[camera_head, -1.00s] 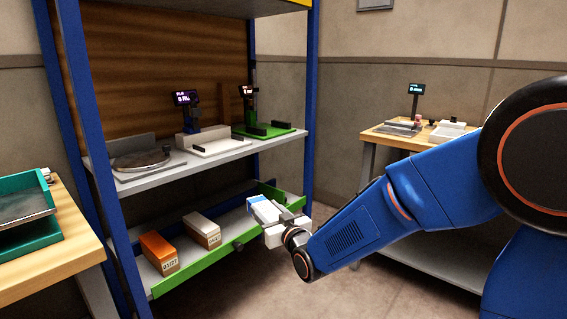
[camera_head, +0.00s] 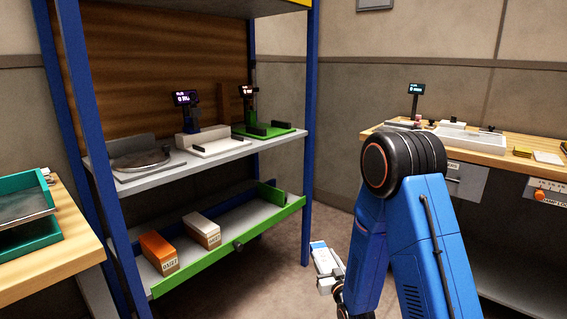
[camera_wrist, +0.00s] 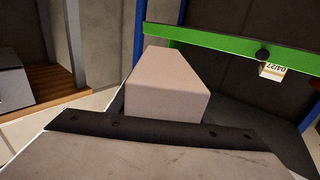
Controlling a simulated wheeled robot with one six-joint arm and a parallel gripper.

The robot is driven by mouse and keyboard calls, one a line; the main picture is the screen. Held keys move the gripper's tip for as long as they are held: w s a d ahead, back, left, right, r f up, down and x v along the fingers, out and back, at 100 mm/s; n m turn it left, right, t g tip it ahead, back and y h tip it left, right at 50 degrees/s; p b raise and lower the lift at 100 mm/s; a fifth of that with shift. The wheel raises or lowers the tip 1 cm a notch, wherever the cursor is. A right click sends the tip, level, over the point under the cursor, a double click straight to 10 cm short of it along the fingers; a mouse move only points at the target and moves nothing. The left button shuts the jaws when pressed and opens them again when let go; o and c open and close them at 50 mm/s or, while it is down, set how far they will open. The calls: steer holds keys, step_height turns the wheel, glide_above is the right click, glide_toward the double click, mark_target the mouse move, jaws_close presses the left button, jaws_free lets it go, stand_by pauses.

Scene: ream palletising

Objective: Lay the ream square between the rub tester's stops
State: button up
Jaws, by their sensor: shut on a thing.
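My gripper (camera_head: 332,278) is shut on a white ream with a blue patch (camera_head: 319,252). It holds the ream low over the floor, to the right of the shelf rack. In the wrist view a pale block (camera_wrist: 165,85), apparently this ream, shows beyond a dark bar. On the middle shelf stand a green-based device (camera_head: 268,131) with dark bars and a lit display, and a white-based device (camera_head: 212,146) with a dark bar and a purple display. Which one is the rub tester, I cannot tell for sure.
The green-fronted drawer (camera_head: 225,255) holds an orange ream (camera_head: 158,246) and a white ream (camera_head: 203,226). A device with a round plate (camera_head: 142,159) is at the shelf's left. A wooden bench (camera_head: 480,144) with a white tray stands right; a teal tray (camera_head: 25,235) is left.

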steer(key=w+d+f+m+h, duration=0.1)
steer(key=w+d+f+h, duration=0.1)
steer(key=d+f, duration=0.5)
steer(key=w+d+f+m+h, duration=0.1)
steer(key=w+d+f+h, duration=0.1)
steer(key=d+f, duration=0.5)
step_height(320, 180, down, 3)
steer(key=shift+w+r+m, duration=0.1)
steer(key=shift+w+m, duration=0.1)
steer(key=shift+m, duration=0.1)
steer(key=shift+d, duration=0.1)
